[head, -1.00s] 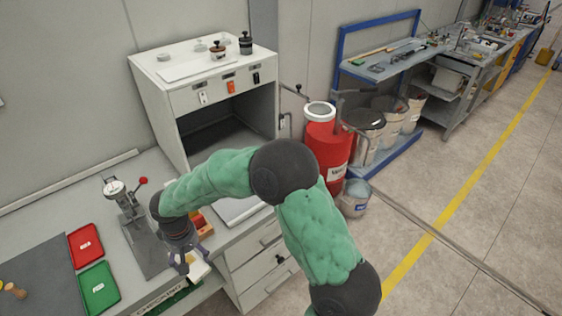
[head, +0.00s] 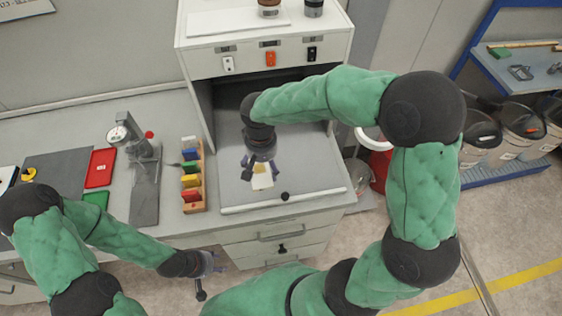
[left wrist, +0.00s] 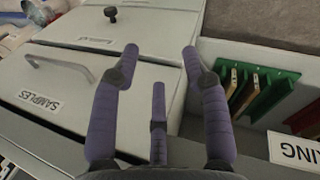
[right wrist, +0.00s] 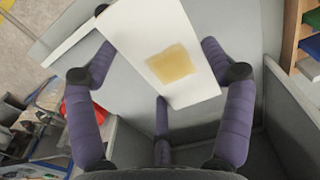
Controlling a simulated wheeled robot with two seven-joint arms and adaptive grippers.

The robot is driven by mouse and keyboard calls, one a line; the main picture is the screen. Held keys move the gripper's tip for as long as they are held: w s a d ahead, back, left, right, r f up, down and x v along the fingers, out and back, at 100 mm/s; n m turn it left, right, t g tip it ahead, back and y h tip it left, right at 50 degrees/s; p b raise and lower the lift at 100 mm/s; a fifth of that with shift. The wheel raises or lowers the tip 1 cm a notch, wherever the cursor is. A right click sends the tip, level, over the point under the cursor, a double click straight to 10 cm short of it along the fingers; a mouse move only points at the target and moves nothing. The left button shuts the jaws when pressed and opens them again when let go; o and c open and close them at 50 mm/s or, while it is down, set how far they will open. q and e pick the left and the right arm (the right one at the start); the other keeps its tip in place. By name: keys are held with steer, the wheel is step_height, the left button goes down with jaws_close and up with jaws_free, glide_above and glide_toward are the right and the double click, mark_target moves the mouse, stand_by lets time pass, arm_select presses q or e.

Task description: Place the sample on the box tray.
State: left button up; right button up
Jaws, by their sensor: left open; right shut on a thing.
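The sample is a white card with a yellowish patch (right wrist: 172,62), held by my right gripper (right wrist: 160,65). In the head view the sample (head: 262,182) hangs from the right gripper (head: 258,168), over the box tray (head: 310,180). The tray is a flat grey sheet with a white front edge and a dark knob, pulled out of the open white box (head: 265,60). I cannot tell whether the card touches the tray. My left gripper (head: 208,268) is open and empty in front of the bench; its spread fingers (left wrist: 160,75) show in the left wrist view.
A wooden rack of coloured blocks (head: 193,178) stands just left of the tray. Left of it are a gauge stand (head: 135,145), a red tray (head: 100,167) and a green tray (head: 96,199). Drawers (head: 275,235) lie below the tray; a red drum (head: 380,165) stands right.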

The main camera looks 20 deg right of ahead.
steer(key=shift+s+a+r, duration=0.1)
steer(key=shift+s+r, duration=0.15)
steer(key=shift+r, duration=0.35)
steer(key=w+d+f, duration=0.2)
steer(key=d+f, duration=0.2)
steer(key=d, duration=0.4)
glide_above(296, 168)
steer(key=a, duration=0.1)
step_height(296, 168, down, 4)
steer(key=shift+s+a+f+b, duration=0.1)
steer(key=shift+f+b, duration=0.15)
steer(key=shift+b, duration=0.05)
steer(key=shift+d+f, duration=0.4)
steer(key=shift+f, duration=0.15)
steer(key=f, duration=0.3)
steer(key=shift+w+d+f+b, duration=0.2)
steer(key=shift+f+b, duration=0.05)
steer(key=shift+b, duration=0.05)
